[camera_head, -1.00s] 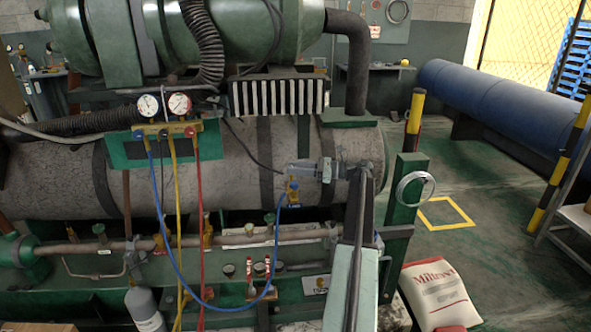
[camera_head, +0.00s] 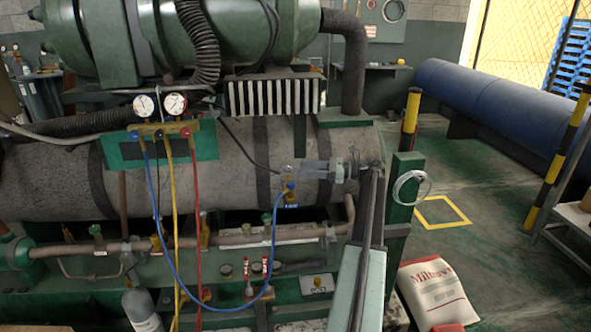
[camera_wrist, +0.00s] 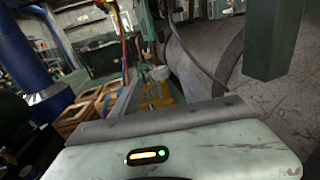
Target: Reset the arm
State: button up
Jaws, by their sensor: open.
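My gripper (camera_head: 308,170) is grey and open at the right part of the big grey cylinder (camera_head: 225,170) in the head view. Its fingers point left, just right of and slightly above the brass and blue hose fitting (camera_head: 291,190). The fitting appears to sit on the cylinder; whether the fingers touch anything there is unclear. The blue hose (camera_head: 272,250) loops from it to the gauge manifold (camera_head: 160,130). My arm rises from the lower right edge.
A dark green post (camera_head: 402,200) with a hose ring stands close right of my arm. A white sack (camera_head: 434,290) lies on the floor. A yellow-black post (camera_head: 558,165) and blue pipe (camera_head: 490,105) are further right. Open floor shows around the yellow square (camera_head: 440,212).

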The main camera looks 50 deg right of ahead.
jog(key=shift+v, duration=1.15)
